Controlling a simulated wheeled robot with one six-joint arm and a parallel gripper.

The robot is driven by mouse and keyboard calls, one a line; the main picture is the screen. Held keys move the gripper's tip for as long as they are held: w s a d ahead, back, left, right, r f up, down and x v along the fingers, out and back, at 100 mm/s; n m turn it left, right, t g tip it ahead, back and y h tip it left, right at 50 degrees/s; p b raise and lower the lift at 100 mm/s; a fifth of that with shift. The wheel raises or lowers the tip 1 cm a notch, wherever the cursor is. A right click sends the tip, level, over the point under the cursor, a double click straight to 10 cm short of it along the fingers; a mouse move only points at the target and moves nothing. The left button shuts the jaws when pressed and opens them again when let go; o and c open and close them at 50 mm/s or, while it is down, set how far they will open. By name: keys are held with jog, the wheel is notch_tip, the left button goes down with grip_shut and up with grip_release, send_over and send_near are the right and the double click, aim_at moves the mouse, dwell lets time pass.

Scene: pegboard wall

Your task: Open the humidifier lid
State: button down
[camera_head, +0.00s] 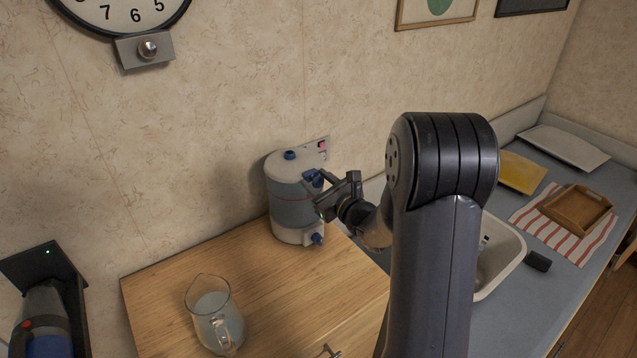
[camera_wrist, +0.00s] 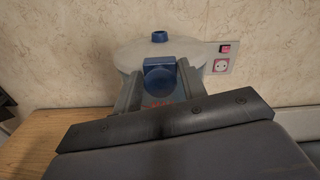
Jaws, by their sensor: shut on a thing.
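The humidifier (camera_head: 291,201) stands on the wooden counter against the wall. It has a white top and base and a grey-blue see-through body. Its lid (camera_head: 288,168) sits on top, closed as far as I can see, with a small blue knob; the lid also shows in the wrist view (camera_wrist: 130,52). My gripper (camera_head: 318,184) is at the upper front of the humidifier, shut on the blue tab (camera_wrist: 160,76) at the lid's front edge. In the wrist view the two fingers stand on either side of this tab. A lower blue tap (camera_head: 317,239) sticks out near the base.
A glass pitcher (camera_head: 214,316) with pale liquid stands on the wooden counter (camera_head: 262,277) in front. A wall socket with a red switch (camera_wrist: 224,58) is right behind the humidifier. A sink (camera_head: 508,262) lies to the right. Counter space around the pitcher is free.

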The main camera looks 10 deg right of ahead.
jog(key=shift+r+g, duration=0.3)
jog(key=shift+r, duration=0.25)
jog(key=w+a+r+p, duration=0.2)
jog(key=w+r+p, duration=0.15)
jog(key=r, duration=0.65)
jog(key=shift+g, duration=0.4)
jog(key=shift+w+a+r+p, duration=0.25)
jog(key=shift+w+a+r, duration=0.7)
jog(key=shift+w, duration=1.1)
jog(key=shift+w+a+r+p, duration=0.3)
jog(key=shift+w+a+r, duration=0.25)
jog(key=shift+w+r, duration=1.15)
jog(key=shift+w+a+r+p, duration=0.25)
jog(key=shift+w+a+r, duration=0.55)
jog(key=shift+w, duration=1.6)
jog(key=c, duration=1.1)
grip_release()
jog(key=shift+f, duration=0.15)
jog(key=shift+o, duration=0.2)
jog(key=shift+s+d, duration=0.1)
jog(key=r+b, duration=0.2)
jog(key=b, duration=0.1)
send_over(304, 169)
jog(key=shift+s+f, duration=0.1)
jog(key=shift+f, duration=0.1)
jog(key=shift+c, duration=0.2)
